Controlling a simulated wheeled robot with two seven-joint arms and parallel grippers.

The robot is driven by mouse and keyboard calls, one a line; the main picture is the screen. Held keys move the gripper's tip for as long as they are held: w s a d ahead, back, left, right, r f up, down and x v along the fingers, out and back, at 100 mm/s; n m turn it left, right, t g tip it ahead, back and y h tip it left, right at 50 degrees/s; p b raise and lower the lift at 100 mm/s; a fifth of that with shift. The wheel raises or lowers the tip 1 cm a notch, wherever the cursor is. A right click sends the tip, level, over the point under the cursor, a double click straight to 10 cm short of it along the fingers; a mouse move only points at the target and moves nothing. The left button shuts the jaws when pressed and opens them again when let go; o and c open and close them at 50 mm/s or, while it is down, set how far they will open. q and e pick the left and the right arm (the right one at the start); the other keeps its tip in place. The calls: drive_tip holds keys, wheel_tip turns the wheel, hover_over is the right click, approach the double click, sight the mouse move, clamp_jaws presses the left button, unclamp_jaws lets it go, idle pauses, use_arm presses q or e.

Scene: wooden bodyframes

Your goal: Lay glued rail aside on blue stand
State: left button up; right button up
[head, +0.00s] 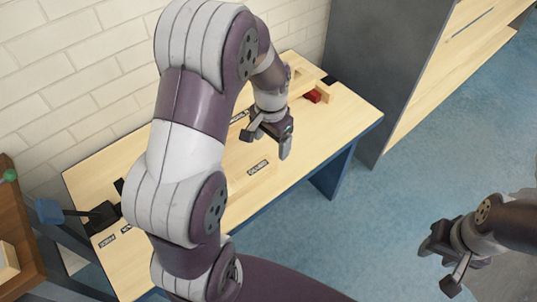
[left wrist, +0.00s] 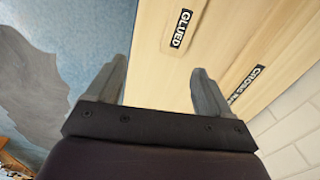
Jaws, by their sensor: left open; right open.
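My left gripper (head: 267,144) is open and empty above the wooden worktable (head: 345,122). In the left wrist view its two fingers (left wrist: 157,85) stand wide apart over the wood. A GLUED label (head: 258,167) lies on a pale strip or patch of the tabletop; it also shows in the left wrist view (left wrist: 180,28). My right gripper (head: 437,268) is open and empty above the blue floor, away from the table. I cannot make out a glued rail or a blue stand for certain.
Wooden frame pieces (head: 308,72) and a red block (head: 313,96) lie at the table's far end. A grey cabinet (head: 375,70) stands beyond it. A small blue block (head: 48,211) on a dark arm is at the left. A brick wall runs behind the table.

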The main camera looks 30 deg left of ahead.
use_arm(q)
drive_tip(key=s+d+r+n, duration=0.1)
drive_tip(key=s+d, duration=0.1)
drive_tip(key=s, duration=0.3)
drive_tip(key=s+d+r+n+t, duration=0.1)
drive_tip(key=s+d+n, duration=0.1)
drive_tip(key=s, duration=0.4)
drive_tip(key=shift+d+r, duration=0.35)
drive_tip(key=shift+d, duration=0.5)
